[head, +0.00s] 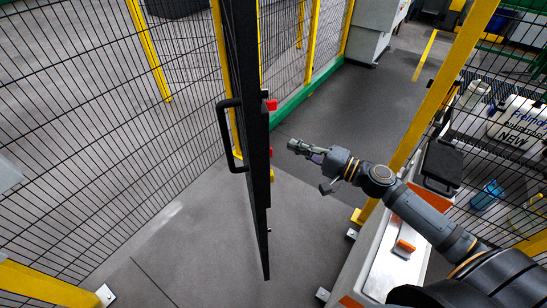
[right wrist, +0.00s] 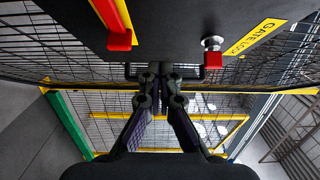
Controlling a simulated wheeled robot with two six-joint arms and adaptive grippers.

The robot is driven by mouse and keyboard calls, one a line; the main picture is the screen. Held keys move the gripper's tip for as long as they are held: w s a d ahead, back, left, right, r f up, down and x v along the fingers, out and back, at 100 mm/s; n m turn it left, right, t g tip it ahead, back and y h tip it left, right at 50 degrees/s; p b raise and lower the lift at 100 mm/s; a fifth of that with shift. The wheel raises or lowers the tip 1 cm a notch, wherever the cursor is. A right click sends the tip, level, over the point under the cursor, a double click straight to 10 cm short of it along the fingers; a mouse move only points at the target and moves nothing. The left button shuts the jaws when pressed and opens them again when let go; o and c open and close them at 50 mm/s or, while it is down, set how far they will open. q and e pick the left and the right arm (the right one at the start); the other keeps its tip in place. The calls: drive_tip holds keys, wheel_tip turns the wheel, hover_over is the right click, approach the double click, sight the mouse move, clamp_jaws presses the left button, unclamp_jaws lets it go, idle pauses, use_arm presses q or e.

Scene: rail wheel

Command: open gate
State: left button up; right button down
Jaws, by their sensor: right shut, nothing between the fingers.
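The gate (head: 252,190) is a tall dark panel, seen almost edge-on in the middle of the head view. A black bar handle (head: 226,135) is on its left face, and red parts (head: 271,105) stick out on its right side. My right gripper (head: 292,145) is shut and empty, just right of the gate and apparently apart from it. In the right wrist view, the shut fingers (right wrist: 156,75) point towards a dark plate with a red lever (right wrist: 120,40), a red-tipped knob (right wrist: 213,58) and a yellow "GATE LOCK" label (right wrist: 255,37). My left gripper is out of view.
Mesh fence (head: 80,120) with yellow posts stands at the left. A yellow post (head: 430,105) and a bench with a white-topped box (head: 395,260) are at the right, close to my right arm. Grey floor (head: 315,215) is clear right of the gate.

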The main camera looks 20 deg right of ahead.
use_arm(q)
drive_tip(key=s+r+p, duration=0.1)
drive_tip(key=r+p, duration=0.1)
drive_tip(key=p, duration=0.1)
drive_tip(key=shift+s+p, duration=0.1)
drive_tip(key=shift+p, duration=0.25)
use_arm(e)
drive_tip(key=w+a, duration=0.3)
drive_tip(key=a, duration=0.3)
